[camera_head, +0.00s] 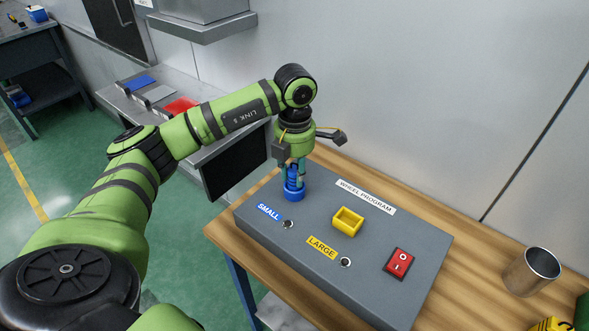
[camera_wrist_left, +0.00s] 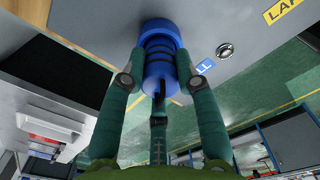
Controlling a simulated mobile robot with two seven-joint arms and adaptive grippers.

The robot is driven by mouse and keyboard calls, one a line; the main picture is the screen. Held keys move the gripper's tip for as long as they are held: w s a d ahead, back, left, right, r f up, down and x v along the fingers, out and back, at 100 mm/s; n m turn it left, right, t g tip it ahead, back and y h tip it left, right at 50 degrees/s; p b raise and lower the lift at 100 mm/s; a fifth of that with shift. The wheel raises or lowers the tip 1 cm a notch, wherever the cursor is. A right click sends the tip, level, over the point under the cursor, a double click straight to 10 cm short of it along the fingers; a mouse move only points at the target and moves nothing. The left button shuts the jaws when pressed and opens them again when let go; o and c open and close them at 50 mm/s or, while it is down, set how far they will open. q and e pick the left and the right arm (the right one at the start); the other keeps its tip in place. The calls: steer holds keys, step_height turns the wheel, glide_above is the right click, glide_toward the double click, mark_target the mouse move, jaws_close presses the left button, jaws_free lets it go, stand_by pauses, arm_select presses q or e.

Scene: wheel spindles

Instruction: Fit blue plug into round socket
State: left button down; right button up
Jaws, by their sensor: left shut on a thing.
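A blue ribbed plug (camera_wrist_left: 159,68) is held between the fingers of my left gripper (camera_wrist_left: 158,83), which is shut on it. In the head view my left gripper (camera_head: 294,173) points down over the back left of the grey control box. The plug (camera_head: 292,182) stands roughly upright there. Its lower end meets the wide blue round socket (camera_head: 294,195), which also shows in the wrist view (camera_wrist_left: 158,27). The plug looks lined up with the socket, but I cannot tell how deep it sits. The socket's opening is hidden. My right gripper is not in view.
The grey box (camera_head: 375,268) carries a yellow square socket (camera_head: 348,221), a red switch (camera_head: 399,263), and metal fittings by the SMALL and LARGE labels. A metal cup (camera_head: 532,272) stands right on the wooden table (camera_head: 470,290). A wall rises behind.

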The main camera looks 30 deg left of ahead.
arm_select(q)
steer(key=c, duration=0.9)
jaws_free()
steer(key=shift+r+p, duration=0.25)
steer(key=shift+p, duration=0.05)
steer(key=shift+w+r+b, duration=0.1)
steer(key=shift+r+b, duration=0.25)
step_height(320, 180, up, 6)
steer(key=shift+f+b, duration=0.25)
steer(key=shift+b, duration=0.7)
step_height(320, 180, up, 4)
steer(key=shift+r, duration=0.15)
steer(key=shift+r+p, duration=0.35)
steer(key=shift+r, duration=0.3)
